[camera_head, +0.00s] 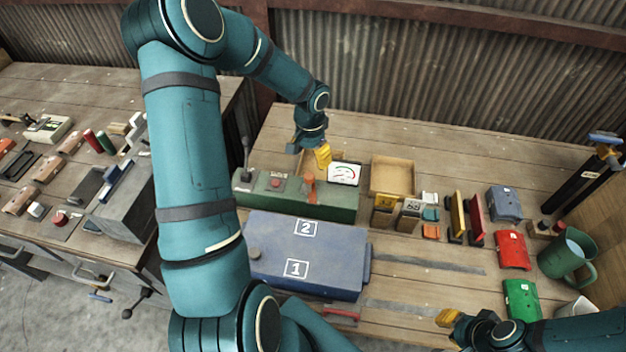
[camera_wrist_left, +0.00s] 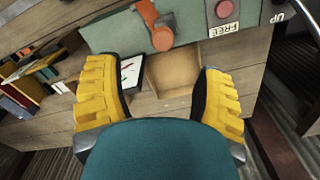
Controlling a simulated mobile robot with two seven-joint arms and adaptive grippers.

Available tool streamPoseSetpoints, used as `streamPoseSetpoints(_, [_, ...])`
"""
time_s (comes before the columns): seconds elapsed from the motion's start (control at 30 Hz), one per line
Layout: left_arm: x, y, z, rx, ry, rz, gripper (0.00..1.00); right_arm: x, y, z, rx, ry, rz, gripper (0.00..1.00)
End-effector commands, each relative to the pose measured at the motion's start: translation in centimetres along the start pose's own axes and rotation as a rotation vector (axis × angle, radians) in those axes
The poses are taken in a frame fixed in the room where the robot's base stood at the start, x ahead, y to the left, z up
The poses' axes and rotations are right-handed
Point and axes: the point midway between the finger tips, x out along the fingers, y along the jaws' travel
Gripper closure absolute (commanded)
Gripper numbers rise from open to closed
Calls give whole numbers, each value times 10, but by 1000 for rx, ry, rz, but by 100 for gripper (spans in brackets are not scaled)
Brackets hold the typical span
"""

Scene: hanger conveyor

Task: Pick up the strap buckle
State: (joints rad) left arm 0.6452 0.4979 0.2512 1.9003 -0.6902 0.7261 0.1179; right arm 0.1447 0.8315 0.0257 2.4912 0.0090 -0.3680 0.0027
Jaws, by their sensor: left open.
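I cannot pick out the strap buckle with certainty in either view. My left gripper (camera_head: 322,156) hangs over the back of the green control box (camera_head: 290,205), near its white dial (camera_head: 344,174). In the left wrist view my left gripper (camera_wrist_left: 158,70) is open, its yellow fingers wide apart with nothing held. Between and beyond them show an empty wooden tray (camera_wrist_left: 168,98), part of the dial (camera_wrist_left: 131,73) and the control box with its orange lever (camera_wrist_left: 155,27). My right gripper (camera_head: 447,318) is at the lower right; its jaw opening is not clear.
A blue case (camera_head: 308,256) marked 1 and 2 stands before the control box. The wooden tray (camera_head: 393,176) is right of the dial. Several small parts, a red block (camera_head: 512,250), a green block (camera_head: 522,301) and a green mug (camera_head: 562,256) stand right. The back bench is mostly clear.

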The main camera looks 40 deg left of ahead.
Motion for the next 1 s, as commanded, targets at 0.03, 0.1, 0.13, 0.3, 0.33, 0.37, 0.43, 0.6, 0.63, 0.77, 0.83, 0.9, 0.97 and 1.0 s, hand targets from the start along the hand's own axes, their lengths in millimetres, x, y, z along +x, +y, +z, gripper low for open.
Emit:
streamPoseSetpoints(0.03, [13,1,1,0,-4,3,32,2,1,0,0,0,0,75])
streamPoseSetpoints(0.1, [26,1,1,1,-4,3,32,3,1,0,0,0,1,75])
streamPoseSetpoints(0.13, [32,1,1,0,-3,3,32,3,1,0,0,0,1,75])
streamPoseSetpoints(0.3, [54,0,0,-1,-2,1,32,5,2,0,0,0,1,75])
streamPoseSetpoints(0.33, [56,0,0,-2,-2,1,32,5,2,0,0,0,1,75])
streamPoseSetpoints(0.37, [58,0,0,-2,-1,1,32,5,2,0,0,0,1,75])
streamPoseSetpoints(0.43, [61,0,0,-1,-1,1,32,6,2,0,0,0,1,75])
streamPoseSetpoints(0.6, [78,-2,1,-1,-2,3,32,5,2,0,0,1,1,75])
streamPoseSetpoints(0.63, [83,-2,2,-1,-3,3,32,5,2,0,0,1,1,75])
streamPoseSetpoints(0.77, [102,-3,1,0,-1,3,32,6,2,0,0,0,1,75])
streamPoseSetpoints(0.83, [108,-3,1,-1,0,2,32,6,2,0,0,1,1,75])
streamPoseSetpoints(0.9, [112,-4,1,0,0,1,32,6,2,0,0,0,1,75])
streamPoseSetpoints(0.97, [112,-4,1,0,0,1,32,6,2,0,0,0,1,75])
streamPoseSetpoints(1.0, [112,-4,1,0,1,1,32,6,2,0,0,0,1,75])
